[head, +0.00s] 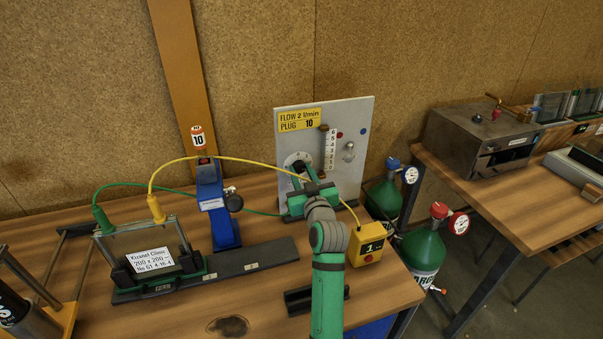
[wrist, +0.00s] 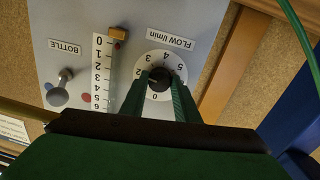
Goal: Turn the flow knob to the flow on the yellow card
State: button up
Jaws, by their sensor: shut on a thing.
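The yellow card (head: 300,119) at the top left of the grey panel reads "FLOW 2 l/min, PLUG 10". The flow knob (wrist: 159,76) is black and sits in a white dial (wrist: 165,59) with figures around it, labelled "FLOW l/min". My gripper (wrist: 160,86) is shut on the knob, one finger on each side of it. My gripper (head: 303,187) also shows at the panel in the head view. The fingers hide part of the dial, and I cannot read the knob's pointer surely. The flow tube scale (wrist: 101,70) shows a small red float near 0.
A bottle valve (wrist: 62,80) is on the same panel. A yellow box (head: 366,243) stands right of my arm, a blue stand (head: 221,222) to the left. A yellow cable (head: 250,162) arches close to my gripper. Green bottles (head: 422,252) stand beyond the bench edge.

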jog(key=shift+f+n, duration=0.15)
jog(key=shift+n, duration=0.55)
jog(key=o, duration=1)
jog(key=shift+o, duration=0.2)
jog(key=v, duration=1.1)
